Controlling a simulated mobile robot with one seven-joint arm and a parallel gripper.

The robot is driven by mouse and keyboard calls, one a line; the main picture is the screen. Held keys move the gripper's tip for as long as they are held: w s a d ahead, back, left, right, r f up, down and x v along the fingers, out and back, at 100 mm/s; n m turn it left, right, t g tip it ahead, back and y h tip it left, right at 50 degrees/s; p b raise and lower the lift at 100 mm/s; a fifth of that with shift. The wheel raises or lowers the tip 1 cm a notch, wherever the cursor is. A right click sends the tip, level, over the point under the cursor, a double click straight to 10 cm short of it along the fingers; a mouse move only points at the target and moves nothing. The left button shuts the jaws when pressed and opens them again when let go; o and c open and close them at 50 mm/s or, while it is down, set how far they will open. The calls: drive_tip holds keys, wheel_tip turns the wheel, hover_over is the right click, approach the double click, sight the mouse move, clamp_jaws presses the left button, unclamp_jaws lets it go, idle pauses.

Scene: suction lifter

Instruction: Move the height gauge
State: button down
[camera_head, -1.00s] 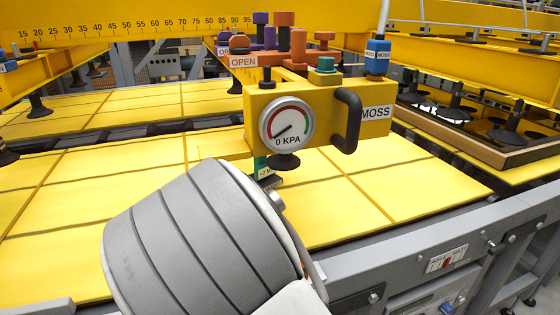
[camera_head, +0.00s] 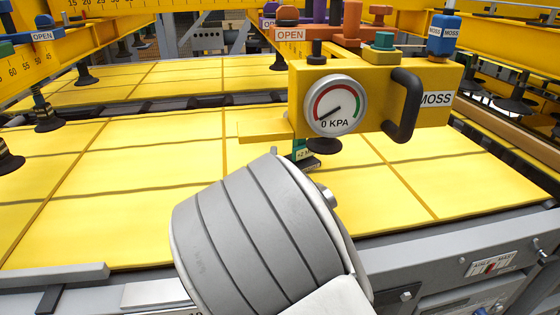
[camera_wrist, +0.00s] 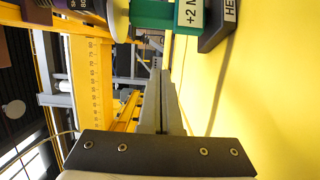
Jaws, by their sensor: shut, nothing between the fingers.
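The height gauge is a green block (camera_wrist: 160,14) with a white "+2 M" label on a dark base (camera_wrist: 216,28) lettered "HE", at the top of the wrist view, partly cut off. In the head view, a small part of its green block (camera_head: 299,150) shows below the yellow lifter body, on the yellow sheets. My grey wrist covers what lies below it. My gripper (camera_wrist: 164,76) is shut and empty. Its fingertips point toward the gauge, with a visible gap between them. In the head view, the fingers are hidden behind my wrist.
The yellow lifter body (camera_head: 375,85) with a 0 KPA dial (camera_head: 335,105), a black handle (camera_head: 403,105) and a suction cup (camera_head: 325,145) overhangs the gauge closely. A grey machine rail (camera_head: 430,245) runs along the front.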

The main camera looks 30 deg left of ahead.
sight(297, 141)
drive_tip(key=x, duration=0.4)
drive_tip(key=shift+w+a, duration=0.15)
drive_tip(key=shift+w, duration=0.15)
drive_tip(key=shift+w+d+b, duration=0.4)
drive_tip(key=shift+w+d, duration=0.75)
drive_tip(key=shift+d, duration=0.05)
drive_tip(key=shift+w+d, duration=0.25)
drive_tip(key=shift+d, duration=0.05)
drive_tip(key=shift+w+d+b, duration=0.3)
drive_tip(key=shift+w+d, duration=0.3)
drive_tip(key=shift+d, duration=0.15)
drive_tip(key=shift+f, duration=0.1)
